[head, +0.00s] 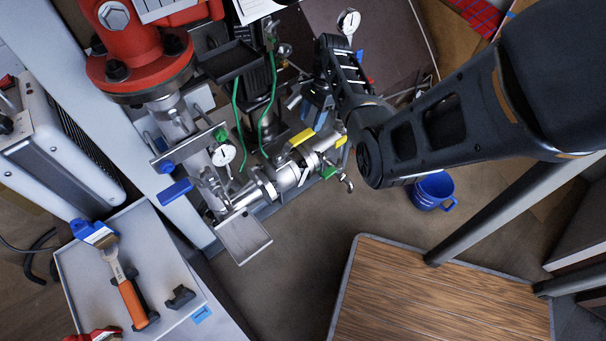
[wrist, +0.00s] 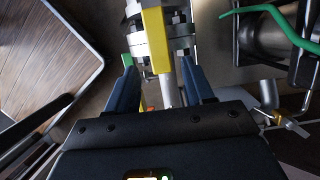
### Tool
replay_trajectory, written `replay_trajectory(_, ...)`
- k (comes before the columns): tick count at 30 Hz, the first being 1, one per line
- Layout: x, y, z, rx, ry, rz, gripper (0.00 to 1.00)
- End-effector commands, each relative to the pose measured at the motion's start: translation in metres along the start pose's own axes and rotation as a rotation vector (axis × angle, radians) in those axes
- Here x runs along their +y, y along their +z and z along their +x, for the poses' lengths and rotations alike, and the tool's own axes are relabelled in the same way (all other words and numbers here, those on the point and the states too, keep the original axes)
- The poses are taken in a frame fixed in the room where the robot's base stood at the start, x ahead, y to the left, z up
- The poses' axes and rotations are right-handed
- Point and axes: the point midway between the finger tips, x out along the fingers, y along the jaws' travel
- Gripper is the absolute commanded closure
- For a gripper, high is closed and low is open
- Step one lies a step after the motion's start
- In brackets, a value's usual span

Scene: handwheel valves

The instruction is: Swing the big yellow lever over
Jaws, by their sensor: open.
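The yellow lever (head: 302,137) sits on a silver pipe valve, left of my arm in the head view. In the wrist view the yellow lever (wrist: 155,42) runs down from a bolted flange (wrist: 148,45) towards my gripper. My gripper (wrist: 158,66) is open, with one blue finger on each side of the lever. The lever lies between the fingers, with visible gaps to both. In the head view my wrist partly hides the gripper, and its exact depth along the lever is hard to judge.
A red valve body (head: 140,60), a pressure gauge (head: 223,155) and green hoses (head: 238,120) crowd the pipework. A wood-topped table (head: 440,295) is at the bottom. A grey tray (head: 150,240) holds a brush (head: 122,275).

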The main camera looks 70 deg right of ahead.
Motion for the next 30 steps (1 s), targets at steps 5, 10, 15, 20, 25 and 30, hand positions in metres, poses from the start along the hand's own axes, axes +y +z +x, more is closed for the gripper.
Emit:
replay_trajectory(5,0.0,-0.002,0.025,0.0,-0.001,-0.001,0.48)
replay_trajectory(10,0.0,-0.002,0.042,0.001,-0.001,-0.001,0.48)
replay_trajectory(15,0.0,0.0,0.046,0.001,-0.002,0.0,0.48)
replay_trajectory(20,0.0,0.001,0.046,0.0,0.0,-0.001,0.48)
replay_trajectory(25,0.0,0.001,0.047,0.0,0.0,-0.001,0.48)
replay_trajectory(30,0.0,0.0,0.049,0.0,-0.001,-0.001,0.48)
